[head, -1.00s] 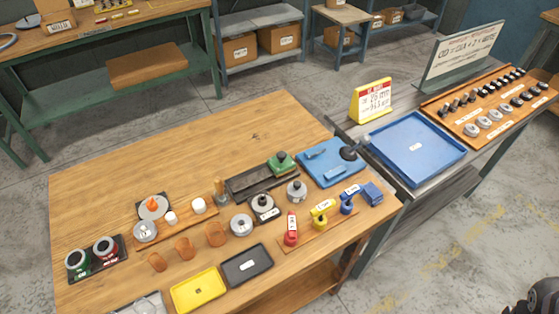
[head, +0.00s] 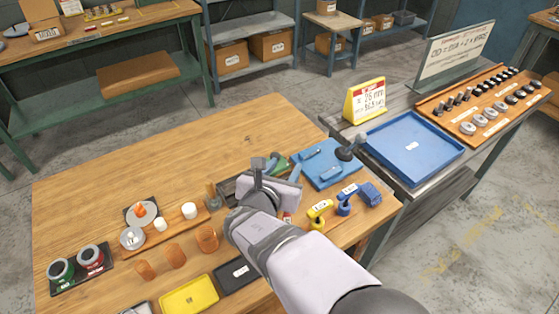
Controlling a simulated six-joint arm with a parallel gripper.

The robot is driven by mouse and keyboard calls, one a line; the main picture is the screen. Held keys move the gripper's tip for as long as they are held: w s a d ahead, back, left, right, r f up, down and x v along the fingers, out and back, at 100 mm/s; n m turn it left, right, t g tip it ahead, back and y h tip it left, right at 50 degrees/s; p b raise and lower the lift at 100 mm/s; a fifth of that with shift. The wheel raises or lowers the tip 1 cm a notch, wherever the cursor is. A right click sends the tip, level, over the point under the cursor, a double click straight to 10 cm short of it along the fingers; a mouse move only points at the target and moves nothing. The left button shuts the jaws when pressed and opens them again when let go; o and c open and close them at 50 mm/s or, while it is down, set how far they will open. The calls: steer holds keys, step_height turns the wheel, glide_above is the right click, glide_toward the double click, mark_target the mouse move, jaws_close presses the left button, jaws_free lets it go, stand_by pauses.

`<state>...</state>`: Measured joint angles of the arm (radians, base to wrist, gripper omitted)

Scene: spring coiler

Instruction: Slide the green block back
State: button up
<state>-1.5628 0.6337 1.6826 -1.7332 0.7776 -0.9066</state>
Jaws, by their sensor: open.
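The green block (head: 281,164) sits at the right end of a dark rail fixture (head: 228,190) on the wooden table, and only part of it shows past my gripper. My gripper (head: 272,166) is open, with its fingers right at the green block. One finger shows to the left of the block and one to its right. I cannot tell whether they touch it. My arm and gripper body hide most of the rail and the round parts in front of it.
A blue tool board (head: 322,174) lies just right of the block. Yellow and blue labelled tools (head: 319,215) stand at the front right. A yellow tray (head: 190,297) and a dark tray (head: 225,279) lie at the front. The table's back left is clear.

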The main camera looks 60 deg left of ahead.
steer(key=s+a+n+y, duration=0.1)
steer(key=s+a, duration=0.1)
steer(key=s, duration=0.2)
steer(key=shift+g, duration=0.3)
steer(key=shift+p+x, duration=1.1)
steer(key=shift+x, duration=2.65)
steer(key=shift+f, duration=0.15)
